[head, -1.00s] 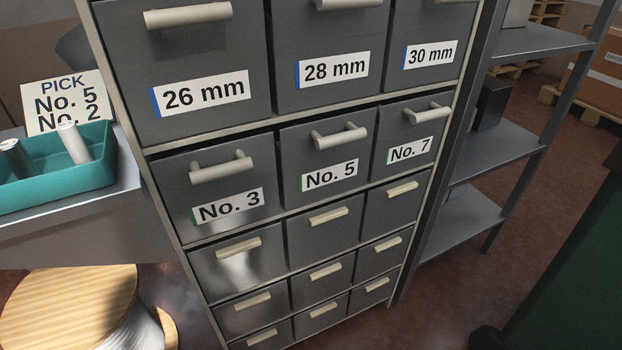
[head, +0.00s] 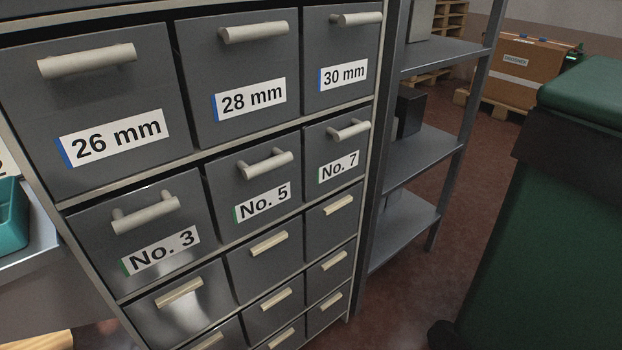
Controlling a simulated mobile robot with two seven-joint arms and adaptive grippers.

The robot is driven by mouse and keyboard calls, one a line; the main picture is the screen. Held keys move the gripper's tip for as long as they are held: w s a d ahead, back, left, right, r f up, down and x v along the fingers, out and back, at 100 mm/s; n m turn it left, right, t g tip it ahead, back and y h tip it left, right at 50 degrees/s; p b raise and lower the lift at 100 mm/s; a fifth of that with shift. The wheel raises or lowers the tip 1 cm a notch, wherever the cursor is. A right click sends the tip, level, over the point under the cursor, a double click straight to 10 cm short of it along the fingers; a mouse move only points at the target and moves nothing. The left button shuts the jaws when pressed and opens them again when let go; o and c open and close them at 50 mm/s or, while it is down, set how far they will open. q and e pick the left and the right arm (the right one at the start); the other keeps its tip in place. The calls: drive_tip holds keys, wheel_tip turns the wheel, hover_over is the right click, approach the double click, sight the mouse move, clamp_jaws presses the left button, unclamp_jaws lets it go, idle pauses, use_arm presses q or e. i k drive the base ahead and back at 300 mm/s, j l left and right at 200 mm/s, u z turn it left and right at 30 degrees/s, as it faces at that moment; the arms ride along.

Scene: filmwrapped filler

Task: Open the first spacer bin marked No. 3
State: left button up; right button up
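The bin marked No. 3 (head: 90,234) is a grey drawer front in the left column of the cabinet, below the 26 mm drawer (head: 97,92). It has a pale bar handle (head: 146,214) above a white label (head: 160,250) with a green edge. It looks shut, about level with the No. 5 drawer (head: 226,180) beside it. The No. 7 drawer (head: 318,140) is further right. Neither of my grippers shows in the head view.
A teal tray (head: 10,228) on a grey surface is cut off at the left edge. Grey shelving (head: 425,160) stands right of the cabinet. A large green bin (head: 530,230) stands at the right, with bare floor (head: 400,300) between.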

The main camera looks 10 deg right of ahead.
sight(133, 239)
drive_tip(key=i+j+u, duration=0.1)
drive_tip(key=j, duration=0.25)
drive_tip(key=i+j+u, duration=0.15)
drive_tip(key=j, duration=0.15)
drive_tip(key=j+u, duration=0.1)
drive_tip(key=j, duration=0.25)
drive_tip(key=i+j+u, duration=0.15)
drive_tip(key=l+z, duration=0.5)
drive_tip(key=l, duration=0.7)
drive_tip(key=i, duration=0.05)
